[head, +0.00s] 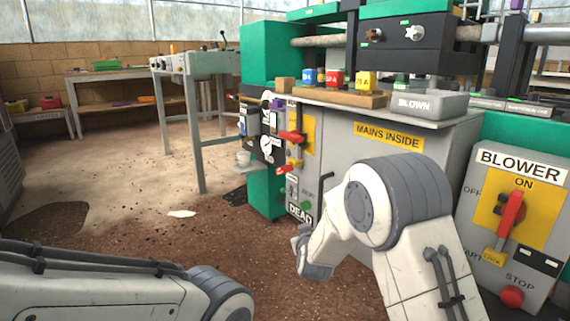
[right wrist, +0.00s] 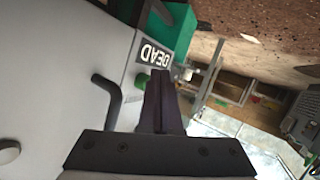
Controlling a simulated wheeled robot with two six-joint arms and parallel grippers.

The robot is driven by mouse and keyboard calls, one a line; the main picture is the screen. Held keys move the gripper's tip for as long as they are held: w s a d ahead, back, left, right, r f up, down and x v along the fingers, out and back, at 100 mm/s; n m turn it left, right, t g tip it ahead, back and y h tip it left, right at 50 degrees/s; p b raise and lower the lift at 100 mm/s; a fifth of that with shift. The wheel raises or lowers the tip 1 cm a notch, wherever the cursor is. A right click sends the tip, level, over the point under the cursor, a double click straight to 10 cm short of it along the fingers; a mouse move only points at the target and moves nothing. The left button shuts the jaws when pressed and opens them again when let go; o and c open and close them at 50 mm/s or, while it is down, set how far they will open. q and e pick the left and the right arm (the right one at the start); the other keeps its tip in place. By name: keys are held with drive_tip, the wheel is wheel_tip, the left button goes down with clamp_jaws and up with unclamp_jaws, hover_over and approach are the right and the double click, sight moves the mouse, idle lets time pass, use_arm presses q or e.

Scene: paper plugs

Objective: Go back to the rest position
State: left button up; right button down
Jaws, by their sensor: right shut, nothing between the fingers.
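My right gripper (right wrist: 163,90) shows in the right wrist view with its two dark fingers together and nothing between them. In that view it points toward the grey panel's edge near the label reading DEAD (right wrist: 153,54); I cannot tell how far apart they are. In the head view my right arm (head: 400,210) rises from the bottom right and bends down toward the left, in front of the grey cabinet (head: 345,150). Its wrist end (head: 312,260) is low, beside the panel. My left arm (head: 100,285) lies across the bottom left; its gripper is out of view.
A black bent handle (right wrist: 110,95) and a green button (right wrist: 142,80) are close to the right fingers. The blower box (head: 520,215) with a red lever (head: 510,212) stands at right. A tray marked BLOWN (head: 428,104) sits on the cabinet. The floor at left is mostly clear.

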drive_tip(key=s+d+f+m+g, duration=0.15)
drive_tip(key=s+d+g, duration=0.25)
drive_tip(key=s, duration=0.7)
drive_tip(key=s+d+f+m+g, duration=0.15)
drive_tip(key=s+d+g, duration=0.3)
drive_tip(key=s, duration=0.55)
drive_tip(key=s+d+f+g, duration=0.2)
drive_tip(key=s+d+g, duration=0.15)
drive_tip(key=s, duration=0.75)
drive_tip(key=s+a+r+n+g+p, duration=0.15)
drive_tip(key=s+a+r+p, duration=0.25)
drive_tip(key=r+p, duration=0.5)
drive_tip(key=s+a+r+n+p, duration=0.3)
drive_tip(key=s+a+r+p, duration=0.25)
drive_tip(key=r, duration=0.45)
drive_tip(key=s+a+r+n+g+p, duration=0.1)
drive_tip(key=s+a+r+n+p, duration=0.25)
drive_tip(key=r+p, duration=0.6)
wheel_tip(320, 180, up, 37)
drive_tip(key=m+p, duration=0.1)
drive_tip(key=p, duration=3.4)
drive_tip(key=shift+y, duration=0.4)
drive_tip(key=shift+a, duration=0.1)
